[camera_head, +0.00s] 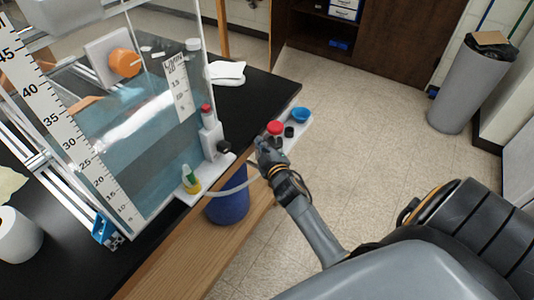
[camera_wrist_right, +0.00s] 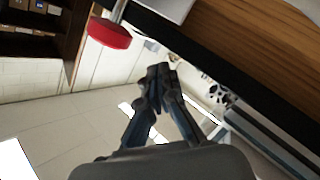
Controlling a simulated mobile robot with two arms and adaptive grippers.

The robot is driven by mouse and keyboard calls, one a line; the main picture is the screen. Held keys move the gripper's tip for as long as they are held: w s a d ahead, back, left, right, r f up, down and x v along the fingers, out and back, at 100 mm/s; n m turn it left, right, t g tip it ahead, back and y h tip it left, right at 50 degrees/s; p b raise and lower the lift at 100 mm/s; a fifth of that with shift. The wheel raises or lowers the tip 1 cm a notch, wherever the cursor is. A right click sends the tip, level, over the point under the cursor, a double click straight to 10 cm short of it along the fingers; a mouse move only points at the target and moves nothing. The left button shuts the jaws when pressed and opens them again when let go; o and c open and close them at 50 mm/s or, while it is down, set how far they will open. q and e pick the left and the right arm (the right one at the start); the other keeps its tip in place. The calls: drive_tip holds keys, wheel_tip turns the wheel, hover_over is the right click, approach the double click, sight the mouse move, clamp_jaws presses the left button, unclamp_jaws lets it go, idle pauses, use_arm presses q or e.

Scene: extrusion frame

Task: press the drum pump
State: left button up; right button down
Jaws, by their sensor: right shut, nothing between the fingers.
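A white and grey upright unit with a red cap and a black knob (camera_head: 211,137) stands on a white plate at the tank's corner. A pale hose runs from near it, over a blue drum (camera_head: 228,206) below the table edge. I cannot tell which part is the pump. My right gripper (camera_head: 262,145) is shut and empty, just right of the unit, near a red round cap (camera_head: 275,127). In the right wrist view the closed fingers (camera_wrist_right: 160,72) point up, apart from the red cap (camera_wrist_right: 108,33) at upper left. My left gripper is not visible.
A clear tank (camera_head: 140,125) with a scale stands on the black table (camera_head: 262,90). A blue cup (camera_head: 300,115) and black caps sit beside the red cap on a white strip. A yellow-green bottle (camera_head: 191,181) stands near the hose. The floor at right is open, with a grey bin (camera_head: 470,90).

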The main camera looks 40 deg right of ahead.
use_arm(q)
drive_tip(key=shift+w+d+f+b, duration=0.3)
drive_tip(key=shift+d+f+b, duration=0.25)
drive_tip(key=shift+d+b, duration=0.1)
use_arm(e)
drive_tip(key=s+r, duration=0.1)
drive_tip(key=s, duration=0.6)
drive_tip(key=shift+a, duration=0.45)
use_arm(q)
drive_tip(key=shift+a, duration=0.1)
use_arm(e)
drive_tip(key=shift+s, duration=0.1)
idle(1.8)
